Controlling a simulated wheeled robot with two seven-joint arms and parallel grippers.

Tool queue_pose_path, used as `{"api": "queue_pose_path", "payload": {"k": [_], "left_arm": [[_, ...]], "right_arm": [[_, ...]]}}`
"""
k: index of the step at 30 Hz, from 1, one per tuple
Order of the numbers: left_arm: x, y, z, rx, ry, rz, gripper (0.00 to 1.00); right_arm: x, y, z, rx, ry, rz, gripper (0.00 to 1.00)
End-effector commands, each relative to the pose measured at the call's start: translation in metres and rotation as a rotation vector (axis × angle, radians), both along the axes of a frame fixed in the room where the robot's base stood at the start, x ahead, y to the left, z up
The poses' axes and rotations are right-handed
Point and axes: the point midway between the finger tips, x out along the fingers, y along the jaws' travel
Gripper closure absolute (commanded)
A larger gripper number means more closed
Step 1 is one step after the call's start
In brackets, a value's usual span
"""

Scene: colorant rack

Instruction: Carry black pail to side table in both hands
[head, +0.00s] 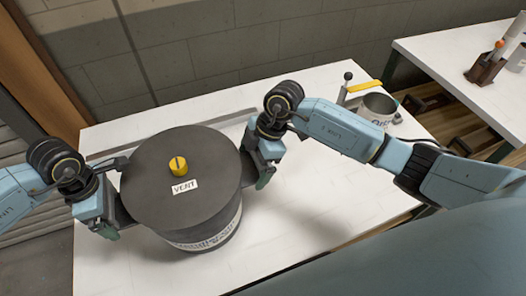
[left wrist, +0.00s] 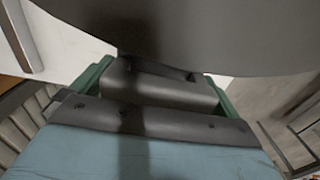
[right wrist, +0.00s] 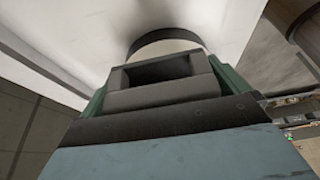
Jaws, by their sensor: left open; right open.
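The black pail (head: 150,190) stands upright on a white worktop (head: 330,190). Its wide dark lid carries a yellow knob (head: 178,165) and a VENT label. My left gripper (head: 112,218) is open at the pail's left side. In the left wrist view the dark pail (left wrist: 200,35) fills the top, beyond a dark block between the green fingers. My right gripper (head: 264,168) is open at the pail's right side. In the right wrist view a dark hollow block lies between the green fingers; I cannot tell whether it is a pail handle.
A second white table (head: 450,45) stands at the back right, with a brown holder (head: 485,68) and a grey container (head: 518,58) on it. The worktop right of the pail is clear. A grey block wall is behind.

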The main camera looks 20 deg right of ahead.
Motion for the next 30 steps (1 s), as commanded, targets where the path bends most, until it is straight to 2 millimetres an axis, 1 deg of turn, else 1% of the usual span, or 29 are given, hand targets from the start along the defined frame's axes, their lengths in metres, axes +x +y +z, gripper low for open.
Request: {"api": "queue_pose_path", "payload": {"k": [1, 3, 9, 12, 15, 19, 22, 26, 30], "left_arm": [[0.001, 0.000, 0.011, -0.001, -0.005, -0.002, 0.00], [0.001, 0.000, 0.027, -0.002, -0.006, 0.000, 0.00], [0.001, 0.000, 0.069, -0.001, -0.006, 0.000, 0.00], [0.000, 0.000, 0.085, 0.000, -0.004, 0.000, 0.00], [0.000, 0.000, 0.095, 0.000, -0.003, 0.001, 0.00], [0.000, 0.000, 0.101, 0.001, -0.002, 0.001, 0.00], [0.000, 0.001, 0.102, 0.001, -0.001, 0.002, 0.00], [0.000, 0.000, 0.102, 0.001, -0.001, 0.002, 0.00], [0.000, 0.000, 0.102, 0.001, -0.001, 0.002, 0.00]], "right_arm": [[0.000, 0.000, 0.000, 0.000, 0.000, 0.000, 0.00], [0.000, 0.000, 0.000, 0.001, 0.000, 0.001, 0.00], [0.000, 0.000, 0.000, 0.001, 0.000, 0.001, 0.00], [0.000, 0.000, 0.000, 0.001, 0.000, 0.001, 0.00], [0.000, 0.000, 0.000, 0.001, 0.000, 0.001, 0.00], [0.000, -0.001, 0.003, 0.001, -0.001, 0.001, 0.00], [0.001, -0.005, 0.012, 0.001, -0.004, 0.001, 0.00], [0.001, -0.015, 0.035, 0.000, -0.005, 0.000, 0.00], [0.001, -0.027, 0.064, 0.000, -0.005, 0.000, 0.00]]}}
